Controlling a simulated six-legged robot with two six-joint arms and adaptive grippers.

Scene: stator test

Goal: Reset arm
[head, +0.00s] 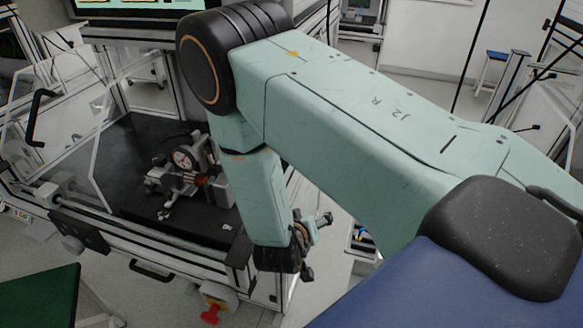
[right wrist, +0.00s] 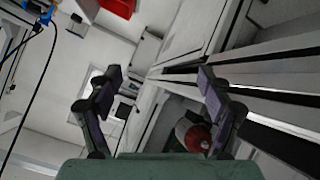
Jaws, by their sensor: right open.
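My right arm, pale green with black joints, crosses the head view from the right and bends downward. My right gripper (head: 313,246) hangs at the lower end of it, beside the right edge of the test bench (head: 120,140). In the right wrist view the two fingers of my right gripper (right wrist: 157,82) stand wide apart, with nothing between them. The gripper is open and empty. My left gripper does not show in either view.
A fixture with a round dial (head: 184,158) stands on the bench's black top, left of my forearm. Clear panels (head: 100,150) rise at the bench's left. A red knob (head: 210,313) sits below its front edge. A green surface (head: 40,300) is at lower left.

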